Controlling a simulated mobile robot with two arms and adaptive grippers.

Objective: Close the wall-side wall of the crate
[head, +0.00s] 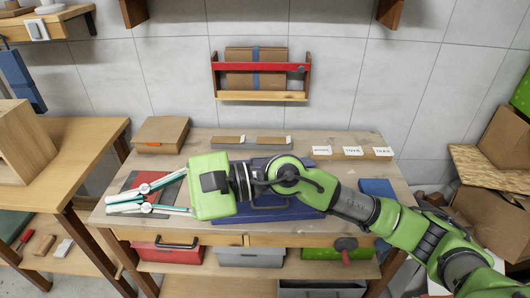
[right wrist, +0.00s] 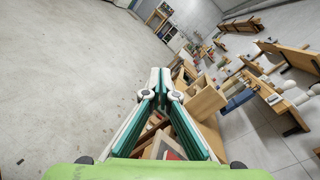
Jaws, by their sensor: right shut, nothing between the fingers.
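The blue crate (head: 270,214) lies on the workbench, largely hidden under my right arm. Blue shows in front of the arm and a little behind it. I cannot tell which piece is its wall-side wall or how that wall stands. My right gripper (head: 110,204) is at the left end of the bench, left of the crate and apart from it, pointing left. Its fingertips (right wrist: 160,74) meet in the right wrist view, with nothing between them. My left gripper is not in view.
A grey and red flat item (head: 168,192) lies near the gripper. A cardboard box (head: 160,134) stands at the bench's back left. Small labelled blocks (head: 353,152) line the back right. A wall rack (head: 260,96) hangs above. A wooden table (head: 75,140) stands left.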

